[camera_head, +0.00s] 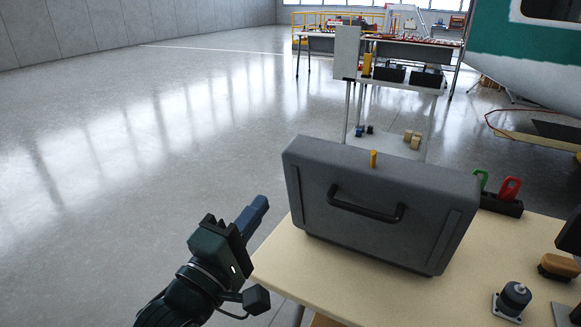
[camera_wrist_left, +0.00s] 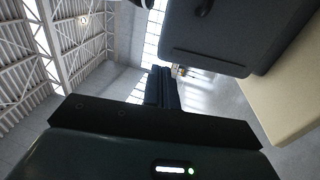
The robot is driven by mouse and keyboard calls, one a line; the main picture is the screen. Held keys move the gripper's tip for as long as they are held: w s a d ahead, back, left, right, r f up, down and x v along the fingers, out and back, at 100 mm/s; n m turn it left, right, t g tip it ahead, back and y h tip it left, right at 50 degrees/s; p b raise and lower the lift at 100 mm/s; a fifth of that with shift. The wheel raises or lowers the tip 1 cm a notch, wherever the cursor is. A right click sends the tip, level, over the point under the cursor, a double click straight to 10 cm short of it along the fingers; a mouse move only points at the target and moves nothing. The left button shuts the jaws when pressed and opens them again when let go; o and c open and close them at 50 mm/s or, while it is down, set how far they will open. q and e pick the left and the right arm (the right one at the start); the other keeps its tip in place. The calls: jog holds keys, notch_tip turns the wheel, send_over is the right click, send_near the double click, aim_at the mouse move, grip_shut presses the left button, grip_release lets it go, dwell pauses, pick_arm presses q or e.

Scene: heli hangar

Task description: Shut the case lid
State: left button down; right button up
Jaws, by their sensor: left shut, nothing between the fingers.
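The dark grey case (camera_head: 375,205) is on the table, with a broad, near-upright panel and its black handle (camera_head: 365,205) facing me. I cannot tell which part of it is the lid or whether it stands open, as the far side is hidden. In the left wrist view the case (camera_wrist_left: 230,38) fills the upper right. My left gripper (camera_head: 262,203) is shut and empty, left of the case and apart from it, beyond the table's left edge. Its closed fingers (camera_wrist_left: 163,88) also show in the wrist view.
The pale table (camera_head: 350,290) holds a black rack (camera_head: 502,206) with green and red handled items, a dark round fitting (camera_head: 514,298) and a tan-brown block (camera_head: 558,267) at right. A cart (camera_head: 400,83) stands behind the case. The floor to the left is clear.

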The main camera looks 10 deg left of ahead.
aim_at(298, 155)
pick_arm(q)
jog(key=x, duration=0.9)
jog(key=shift+w+d+r+p, duration=0.1)
jog(key=shift+w+d+p, duration=0.05)
jog(key=shift+w+p, duration=0.25)
jog(key=shift+w+d+r, duration=0.1)
jog(key=shift+w+d, duration=0.05)
jog(key=shift+w, duration=0.45)
pick_arm(e)
jog(key=shift+w+a+f, duration=0.15)
jog(key=shift+a+f, duration=0.05)
jog(key=shift+f, duration=0.05)
jog(key=shift+r, duration=0.1)
